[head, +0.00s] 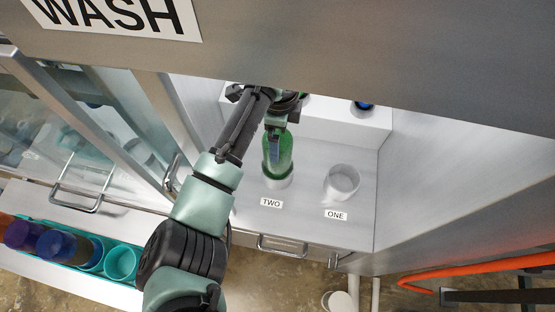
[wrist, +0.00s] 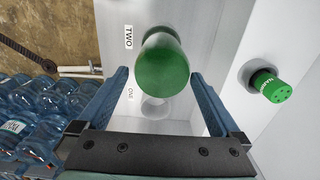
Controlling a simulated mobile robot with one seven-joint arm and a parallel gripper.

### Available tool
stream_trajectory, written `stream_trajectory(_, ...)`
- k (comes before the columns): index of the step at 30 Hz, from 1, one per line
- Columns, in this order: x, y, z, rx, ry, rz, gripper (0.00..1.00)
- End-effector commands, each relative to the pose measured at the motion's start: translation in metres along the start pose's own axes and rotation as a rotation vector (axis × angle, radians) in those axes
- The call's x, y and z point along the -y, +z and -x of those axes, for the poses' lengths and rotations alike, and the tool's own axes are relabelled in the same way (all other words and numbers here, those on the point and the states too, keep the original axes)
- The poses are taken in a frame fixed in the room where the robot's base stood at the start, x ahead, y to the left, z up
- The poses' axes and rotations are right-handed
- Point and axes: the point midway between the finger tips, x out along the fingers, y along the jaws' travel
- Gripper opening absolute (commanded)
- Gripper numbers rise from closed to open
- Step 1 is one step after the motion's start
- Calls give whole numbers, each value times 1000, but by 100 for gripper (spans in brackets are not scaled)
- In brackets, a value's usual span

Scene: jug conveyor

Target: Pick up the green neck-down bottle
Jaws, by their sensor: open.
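A green bottle (head: 279,157) stands in the white ring holder (head: 277,182) behind the label TWO. In the wrist view the rounded end of the green bottle (wrist: 162,64) faces me, so it stands neck-down; its neck is hidden in the holder. My gripper (head: 274,146) is at the bottle from above and partly covers it in the head view. In the wrist view the two blue fingers of my gripper (wrist: 159,76) are spread, with the bottle between their tips. A gap shows beside the left finger; I cannot tell if the right finger touches.
An empty white ring holder (head: 342,181) stands behind the label ONE. A white step (head: 330,122) at the back carries a green-capped item (wrist: 270,86) and a blue one (head: 363,105). Steel walls flank the bay. A teal crate (head: 90,271) with cups is at left.

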Motion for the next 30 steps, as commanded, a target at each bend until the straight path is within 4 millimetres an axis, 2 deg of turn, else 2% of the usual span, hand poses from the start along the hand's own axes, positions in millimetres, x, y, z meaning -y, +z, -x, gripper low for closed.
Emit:
stream_trajectory(1,0,0,-8,0,0,0,100)
stream_trajectory(8,0,1,-15,1,0,1,100)
stream_trajectory(19,2,4,-57,1,-1,1,100)
stream_trajectory(29,2,4,-59,1,-1,1,100)
stream_trajectory(30,2,4,-59,1,-1,1,95)
